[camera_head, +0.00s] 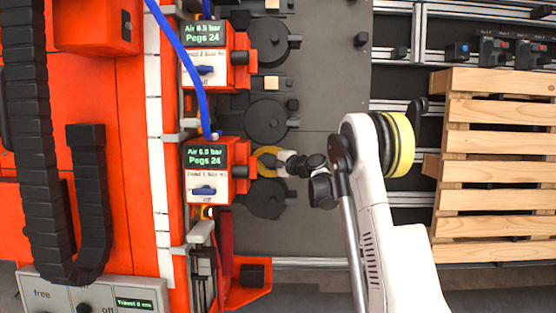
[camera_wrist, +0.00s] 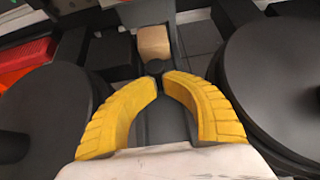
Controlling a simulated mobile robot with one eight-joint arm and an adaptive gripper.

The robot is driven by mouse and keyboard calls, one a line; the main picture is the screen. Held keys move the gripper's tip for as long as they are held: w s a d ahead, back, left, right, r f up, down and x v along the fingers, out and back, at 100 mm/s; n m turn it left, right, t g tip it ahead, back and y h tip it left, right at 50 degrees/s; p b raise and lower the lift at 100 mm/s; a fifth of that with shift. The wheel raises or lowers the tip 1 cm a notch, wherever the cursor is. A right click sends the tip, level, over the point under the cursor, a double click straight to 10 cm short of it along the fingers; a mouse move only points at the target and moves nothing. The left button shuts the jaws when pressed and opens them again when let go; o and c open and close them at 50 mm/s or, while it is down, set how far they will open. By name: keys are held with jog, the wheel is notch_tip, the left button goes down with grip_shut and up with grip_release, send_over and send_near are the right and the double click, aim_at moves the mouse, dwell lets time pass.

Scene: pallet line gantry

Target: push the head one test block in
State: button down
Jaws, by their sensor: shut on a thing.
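The head one test block (camera_wrist: 154,42) is a small pale wooden block between two dark round discs in the wrist view. A black rounded knob (camera_wrist: 154,68) stands on its near side, by my fingertips. My gripper (camera_wrist: 157,84) has two curved yellow fingers, shut on this knob, with the block just beyond them. In the head view my gripper (camera_head: 267,161) reaches left to the orange head one unit (camera_head: 206,170), whose screen reads "Air 6.0 bar, Pegs 24". My fingers mostly hide the block there.
Dark discs (camera_head: 267,122) lie close on either side of my fingers. The head two unit (camera_head: 205,70), with a similar wooden block (camera_head: 271,82), is farther up. A blue hose (camera_head: 188,65) hangs down to head one. A wooden pallet (camera_head: 500,150) stands at right.

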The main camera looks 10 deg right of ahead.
jog(key=shift+s+d, duration=0.5)
jog(key=shift+d, duration=0.1)
jog(key=shift+s+d, duration=0.25)
jog(key=shift+d, duration=0.95)
jog(key=shift+s+d, duration=0.2)
jog(key=shift+d, duration=0.95)
